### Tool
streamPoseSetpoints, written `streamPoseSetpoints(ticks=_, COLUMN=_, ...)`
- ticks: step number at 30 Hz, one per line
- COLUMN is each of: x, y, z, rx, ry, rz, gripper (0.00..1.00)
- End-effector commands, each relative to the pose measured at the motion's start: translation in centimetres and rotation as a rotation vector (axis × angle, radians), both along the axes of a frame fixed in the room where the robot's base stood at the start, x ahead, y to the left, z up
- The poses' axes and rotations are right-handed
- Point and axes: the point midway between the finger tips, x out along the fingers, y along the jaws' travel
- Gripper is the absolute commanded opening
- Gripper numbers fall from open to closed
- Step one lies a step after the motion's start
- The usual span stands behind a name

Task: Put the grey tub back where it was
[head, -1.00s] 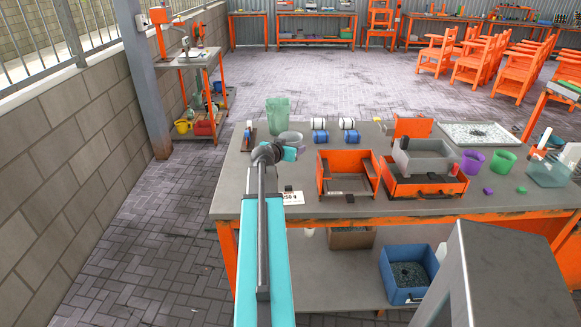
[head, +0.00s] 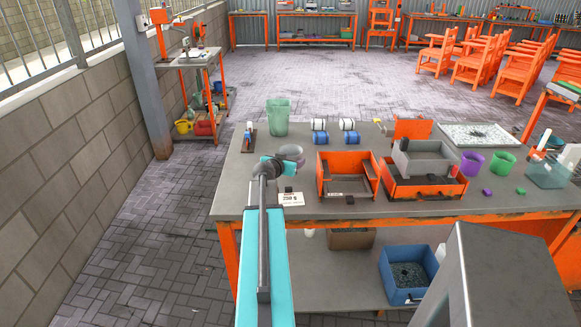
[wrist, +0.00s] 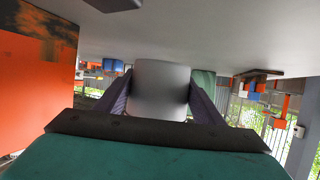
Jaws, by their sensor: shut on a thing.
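A small round grey tub (head: 292,152) is over the left part of the workbench (head: 250,205), partly behind my gripper (head: 285,163) in the head view. In the wrist view the tub (wrist: 160,85) sits between the two dark purple fingers of my gripper (wrist: 158,100), which are shut on it. The wrist picture is upside down, with the bench top (wrist: 220,35) along its upper part. I cannot tell whether the tub touches the bench.
A green cup (head: 278,117) stands behind the tub. Blue-and-white rollers (head: 320,130) lie to its right. An orange box (head: 340,180) is close on the right, and a "250 g" card (head: 291,199) with a black piece lies in front. Bare bench shows at the left.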

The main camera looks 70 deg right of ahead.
Motion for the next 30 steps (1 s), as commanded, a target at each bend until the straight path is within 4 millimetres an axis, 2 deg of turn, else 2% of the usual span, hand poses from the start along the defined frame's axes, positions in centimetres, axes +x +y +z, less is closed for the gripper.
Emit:
streamPoseSetpoints(ticks=9, x=0.0, y=0.0, z=-2.7, rx=0.001, ry=0.002, rz=0.000, gripper=0.37)
streamPoseSetpoints(ticks=27, x=-0.1, y=0.0, z=-3.2, rx=0.000, ry=0.001, rz=-0.001, gripper=0.37)
streamPoseSetpoints(ticks=28, x=-0.1, y=0.0, z=-3.2, rx=0.000, ry=0.001, rz=-0.001, gripper=0.64)
streamPoseSetpoints(ticks=30, x=-0.1, y=0.0, z=-3.1, rx=0.001, ry=0.001, rz=-0.001, gripper=0.76)
